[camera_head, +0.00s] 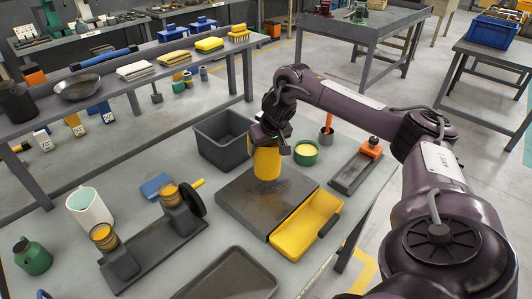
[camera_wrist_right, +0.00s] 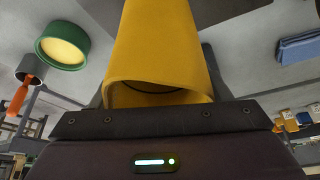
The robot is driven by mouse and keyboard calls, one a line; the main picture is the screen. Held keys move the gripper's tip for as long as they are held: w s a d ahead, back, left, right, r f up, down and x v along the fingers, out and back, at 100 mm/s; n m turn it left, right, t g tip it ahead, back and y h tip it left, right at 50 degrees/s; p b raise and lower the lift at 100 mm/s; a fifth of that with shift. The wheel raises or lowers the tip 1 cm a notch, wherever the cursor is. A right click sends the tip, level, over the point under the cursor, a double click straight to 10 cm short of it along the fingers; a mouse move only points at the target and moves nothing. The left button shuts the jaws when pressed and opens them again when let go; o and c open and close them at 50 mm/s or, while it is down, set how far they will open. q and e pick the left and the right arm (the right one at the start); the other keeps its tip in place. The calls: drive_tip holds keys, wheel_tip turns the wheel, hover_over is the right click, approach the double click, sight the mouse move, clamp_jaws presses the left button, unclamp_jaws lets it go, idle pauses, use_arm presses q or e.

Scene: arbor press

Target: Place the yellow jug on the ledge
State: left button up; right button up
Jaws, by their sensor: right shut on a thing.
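The yellow jug (camera_head: 267,164) is in my right gripper (camera_head: 269,139), which comes down on its top from above. The jug looks upright over the dark square plate (camera_head: 240,208); I cannot tell whether its bottom touches the plate. In the right wrist view the yellow jug (camera_wrist_right: 160,50) fills the middle, against the dark gripper (camera_wrist_right: 160,118). A long raised grey shelf (camera_head: 185,57) runs behind the workbench and may be the ledge. It carries a pan, folded cloths and sponges, with some bare room between them. My left gripper is not in view.
A grey bin (camera_head: 224,137) stands behind the jug, a green tub (camera_head: 306,152) right of it. A yellow scoop (camera_head: 306,222) lies in front. A black fixture (camera_head: 153,238), white pitcher (camera_head: 90,208) and green bottle (camera_head: 32,256) are at left.

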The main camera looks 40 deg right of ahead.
drive_tip(key=shift+f, duration=1.45)
drive_tip(key=shift+f, duration=0.1)
drive_tip(key=o, duration=1)
